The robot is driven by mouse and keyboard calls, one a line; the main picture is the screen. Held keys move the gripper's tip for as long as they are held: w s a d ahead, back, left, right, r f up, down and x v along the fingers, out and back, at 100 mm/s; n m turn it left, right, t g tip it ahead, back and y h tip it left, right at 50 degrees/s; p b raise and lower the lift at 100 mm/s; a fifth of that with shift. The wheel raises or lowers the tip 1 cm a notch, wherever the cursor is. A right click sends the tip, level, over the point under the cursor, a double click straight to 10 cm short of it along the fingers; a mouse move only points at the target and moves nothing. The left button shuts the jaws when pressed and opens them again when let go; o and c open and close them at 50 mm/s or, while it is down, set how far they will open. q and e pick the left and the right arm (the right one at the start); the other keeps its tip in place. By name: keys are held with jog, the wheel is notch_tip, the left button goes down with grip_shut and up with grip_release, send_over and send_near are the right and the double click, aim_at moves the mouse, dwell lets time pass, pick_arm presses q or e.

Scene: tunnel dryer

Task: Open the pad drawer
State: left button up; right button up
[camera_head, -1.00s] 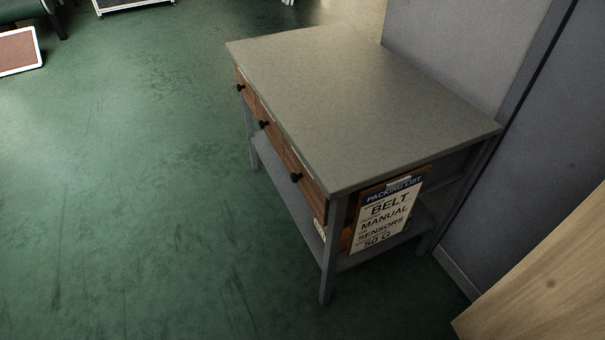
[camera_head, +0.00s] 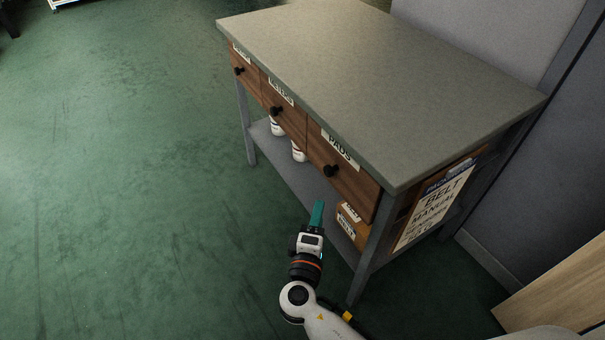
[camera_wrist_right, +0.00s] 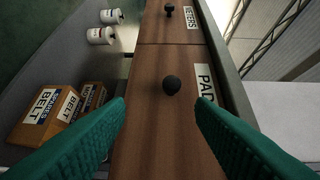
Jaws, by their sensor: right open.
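The pad drawer (camera_head: 338,177) is the nearest of three brown wooden drawers under the grey tabletop, labelled PADS, with a round black knob (camera_head: 331,171). It looks shut. My right gripper (camera_head: 318,209) is in front of the table, short of the knob and a little below it in the head view. In the right wrist view its two green fingers (camera_wrist_right: 160,108) are apart, and the knob (camera_wrist_right: 172,85) shows between and beyond them, with nothing held. The PADS label (camera_wrist_right: 206,84) is partly hidden by the right finger. My left gripper is not in view.
The middle drawer (camera_head: 284,118) has its own knob. On the lower shelf stand white containers (camera_wrist_right: 100,35) and boxes labelled BELT (camera_wrist_right: 48,110). A packing list board (camera_head: 432,208) hangs on the table's near end. Green floor (camera_head: 130,180) to the left is clear.

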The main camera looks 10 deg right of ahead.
aim_at(327, 174)
jog(key=x, duration=0.4)
jog(key=r+x, duration=0.1)
jog(key=x, duration=0.7)
jog(key=shift+r, duration=0.4)
grip_shut()
